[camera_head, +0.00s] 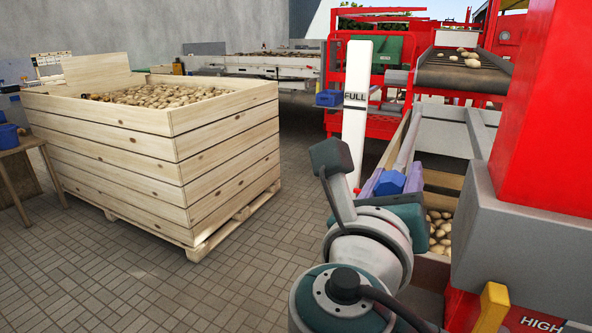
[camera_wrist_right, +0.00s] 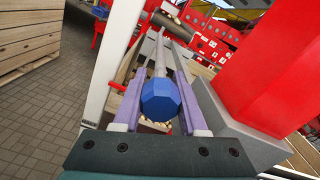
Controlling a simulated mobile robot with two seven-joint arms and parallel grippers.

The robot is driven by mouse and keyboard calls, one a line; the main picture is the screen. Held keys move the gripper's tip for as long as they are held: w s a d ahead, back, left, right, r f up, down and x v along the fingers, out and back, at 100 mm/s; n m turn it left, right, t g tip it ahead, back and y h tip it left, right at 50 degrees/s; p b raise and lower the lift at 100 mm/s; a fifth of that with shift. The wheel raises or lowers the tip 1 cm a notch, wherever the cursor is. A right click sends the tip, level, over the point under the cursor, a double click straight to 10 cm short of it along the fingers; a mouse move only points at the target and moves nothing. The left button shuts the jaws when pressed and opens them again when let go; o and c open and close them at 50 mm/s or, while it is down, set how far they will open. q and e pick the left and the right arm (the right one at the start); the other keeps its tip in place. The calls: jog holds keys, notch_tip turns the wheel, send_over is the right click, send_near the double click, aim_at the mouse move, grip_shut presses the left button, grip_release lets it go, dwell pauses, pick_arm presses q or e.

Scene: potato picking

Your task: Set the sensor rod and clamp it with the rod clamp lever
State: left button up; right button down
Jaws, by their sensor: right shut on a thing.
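My right gripper (camera_head: 392,176) is shut on a blue faceted knob (camera_head: 390,184), with a purple finger on each side. In the right wrist view the blue knob (camera_wrist_right: 161,100) sits between the fingers, and a grey rod (camera_wrist_right: 160,58) runs away behind it; this looks like the sensor rod. The gripper is beside a white post marked FULL (camera_head: 356,120), over a bin of potatoes. A yellow handle (camera_head: 492,306) at the lower right, on the red and grey machine, may be the rod clamp lever; I cannot be sure. My left gripper is not in view.
A large wooden crate (camera_head: 150,165) full of potatoes stands on a pallet at the left. A red column (camera_head: 545,110) with a grey housing (camera_head: 525,250) closes off the right. A conveyor (camera_head: 465,72) is behind. The paved floor between crate and machine is clear.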

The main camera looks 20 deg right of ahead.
dwell(0.6)
notch_tip(320, 180, down, 12)
jog(key=b, duration=0.7)
jog(key=shift+r+b, duration=0.2)
jog(key=shift+b, duration=0.15)
jog(key=shift+c, duration=2.3)
grip_release()
jog(key=b+v, duration=0.1)
jog(key=v, duration=0.9)
